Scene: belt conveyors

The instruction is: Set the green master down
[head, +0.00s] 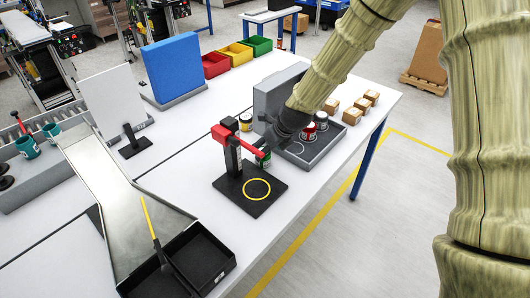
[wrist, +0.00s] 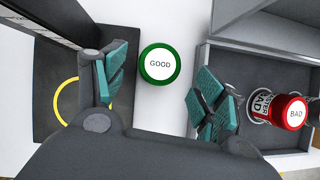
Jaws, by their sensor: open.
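The green master (wrist: 159,63), with a green cap and a white label reading GOOD, shows from above in the wrist view. It stands over white tabletop between the black stand base and the grey case. My gripper (wrist: 160,85) is open, one teal-padded finger on each side of it, with gaps visible. In the head view my gripper (head: 268,146) is low behind the red arm of the stand; the master is largely hidden there. The black stand (head: 232,165) has a yellow ring (head: 257,190) on its base, and the ring looks empty.
A metal chute (head: 100,180) and black bins (head: 200,258) are at left. White table (head: 310,190) is clear in front of the case.

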